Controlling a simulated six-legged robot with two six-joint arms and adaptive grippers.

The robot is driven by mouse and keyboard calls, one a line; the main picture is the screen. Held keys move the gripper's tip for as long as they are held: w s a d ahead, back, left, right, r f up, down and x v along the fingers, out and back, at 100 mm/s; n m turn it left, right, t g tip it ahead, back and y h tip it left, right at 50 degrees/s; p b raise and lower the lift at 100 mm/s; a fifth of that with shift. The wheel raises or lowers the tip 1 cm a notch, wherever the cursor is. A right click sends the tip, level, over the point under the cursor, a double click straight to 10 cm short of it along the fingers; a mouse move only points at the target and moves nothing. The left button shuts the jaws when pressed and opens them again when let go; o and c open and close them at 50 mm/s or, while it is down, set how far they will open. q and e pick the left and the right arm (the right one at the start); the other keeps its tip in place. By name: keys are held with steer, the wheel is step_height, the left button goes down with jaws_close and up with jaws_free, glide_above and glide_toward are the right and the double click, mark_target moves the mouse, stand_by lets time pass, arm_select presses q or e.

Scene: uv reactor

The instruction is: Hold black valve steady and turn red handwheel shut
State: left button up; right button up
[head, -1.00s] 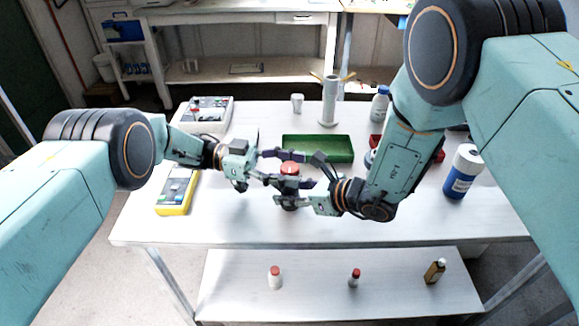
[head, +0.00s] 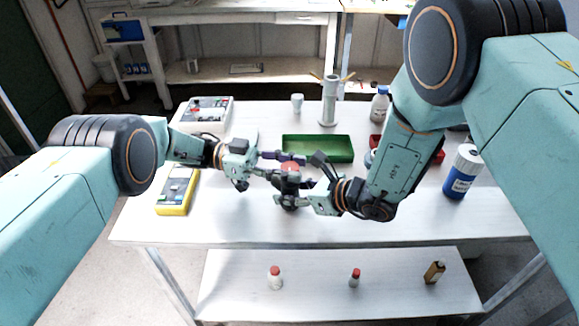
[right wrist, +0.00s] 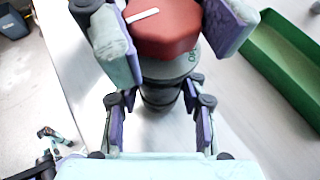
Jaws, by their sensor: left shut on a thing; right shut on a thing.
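The red handwheel (head: 290,167) tops the black valve (right wrist: 160,90), which stands upright on the white table. In the right wrist view the handwheel (right wrist: 163,27) has a white mark on its top. My left gripper (head: 283,166) is shut on the handwheel, one finger on each side of it. My right gripper (head: 292,190) comes in lower from the right and is shut around the valve's black body. In the right wrist view its fingers (right wrist: 158,115) flank the body. The valve's base is partly hidden by the fingers.
A green tray (head: 318,149) lies just behind the valve. A yellow meter (head: 175,196) and a white device (head: 204,112) are at left. A blue-and-white bottle (head: 461,172) stands at right. A grey cylinder (head: 329,105) stands behind. The table's front strip is clear.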

mark_target(290, 166)
arm_select(q)
steer(key=shift+w+f+m+g, duration=0.1)
steer(key=shift+w+m+g, duration=0.15)
steer(key=shift+m+g, duration=0.25)
steer(key=shift+s+g+y, duration=0.3)
steer(key=shift+g, duration=0.2)
steer(key=o, duration=1.2)
steer(key=shift+r, duration=0.2)
steer(key=shift+r, duration=4.9)
steer(key=shift+r, duration=0.1)
